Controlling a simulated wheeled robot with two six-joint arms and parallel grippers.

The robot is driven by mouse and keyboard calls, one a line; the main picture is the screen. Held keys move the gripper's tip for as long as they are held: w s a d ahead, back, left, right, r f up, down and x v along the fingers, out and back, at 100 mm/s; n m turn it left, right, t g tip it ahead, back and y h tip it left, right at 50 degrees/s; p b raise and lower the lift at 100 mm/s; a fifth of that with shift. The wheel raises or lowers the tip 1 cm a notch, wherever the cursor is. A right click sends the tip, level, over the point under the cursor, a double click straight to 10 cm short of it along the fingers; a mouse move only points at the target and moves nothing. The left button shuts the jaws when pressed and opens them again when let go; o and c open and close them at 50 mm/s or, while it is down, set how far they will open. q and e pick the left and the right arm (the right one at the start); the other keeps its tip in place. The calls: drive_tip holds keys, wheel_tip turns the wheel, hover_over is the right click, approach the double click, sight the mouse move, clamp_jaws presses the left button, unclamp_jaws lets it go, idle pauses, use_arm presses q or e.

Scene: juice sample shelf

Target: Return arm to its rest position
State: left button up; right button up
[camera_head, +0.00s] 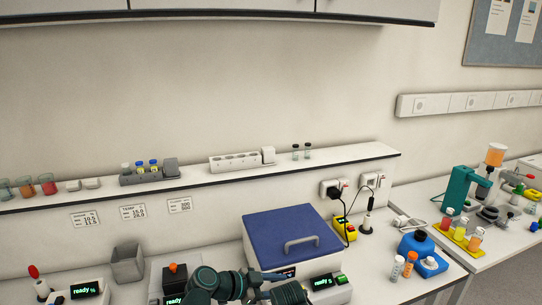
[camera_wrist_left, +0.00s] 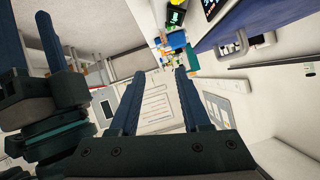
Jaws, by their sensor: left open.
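My left gripper (camera_wrist_left: 160,73) is open in the left wrist view, with its two dark blue fingers apart and nothing between them. Beyond the fingers is a pale background with a door or cabinet panel. Parts of my arms (camera_head: 205,283), dark with teal joints, show at the bottom middle of the head view, in front of the blue-lidded box. The fingertips are not clear there. At the left of the wrist view is another of my grippers (camera_wrist_left: 62,50); its opening is not clear.
The blue-lidded box (camera_head: 290,232) stands close behind my arms. A grey bin (camera_head: 127,265) and devices with green "ready" displays (camera_head: 325,283) are nearby. Bottles and a blue holder (camera_head: 424,258) stand to the right.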

use_arm(q)
drive_tip(key=s+a+f+n+g+y, duration=0.2)
drive_tip(key=s+a+f+n+y, duration=0.1)
drive_tip(key=a+f+n+y, duration=0.45)
drive_tip(key=s+a+f+n+g+y, duration=0.25)
drive_tip(key=a+f+n+y, duration=0.2)
drive_tip(key=a+n, duration=0.5)
drive_tip(key=s+d+f+m+g+b, duration=0.1)
drive_tip(key=s+d+f+m+b, duration=0.1)
drive_tip(key=s+d+m, duration=0.2)
drive_tip(key=s+d, duration=0.3)
drive_tip(key=d, duration=0.1)
drive_tip(key=shift+d+m+y, duration=0.3)
drive_tip(key=shift+m+y, duration=0.1)
